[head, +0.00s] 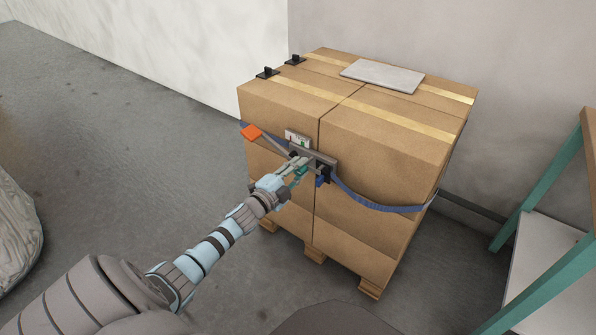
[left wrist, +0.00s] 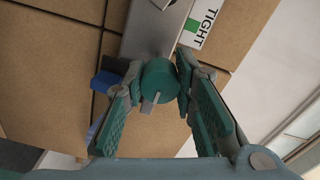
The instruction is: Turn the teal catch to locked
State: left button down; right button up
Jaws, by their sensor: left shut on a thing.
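The teal catch (left wrist: 158,80) is a round knob with a small grey tab, seen in the left wrist view. It sits on a grey metal housing (left wrist: 150,32), which also shows on the front of the carton stack in the head view (head: 325,163). My left gripper (left wrist: 160,76) has one finger on each side of the knob and is shut on it. In the head view my left gripper (head: 299,167) reaches the housing from the lower left and partly hides the catch. My right gripper is not in view.
A blue strap (head: 375,204) runs around the cartons (head: 375,150), which stand on a wooden pallet. An orange handle end (head: 251,132) sticks out left of the housing. A label reading TIGHT (left wrist: 203,22) with a green patch is beside the housing. A teal-framed rack (head: 545,190) stands at right.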

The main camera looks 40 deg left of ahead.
pick_arm(q)
jog(key=shift+m, duration=0.3)
jog(key=c, duration=1.3)
grip_release()
jog(key=shift+s, duration=0.1)
jog(key=s, duration=1.1)
jog(key=shift+s+d, duration=0.15)
jog(key=shift+s, duration=0.25)
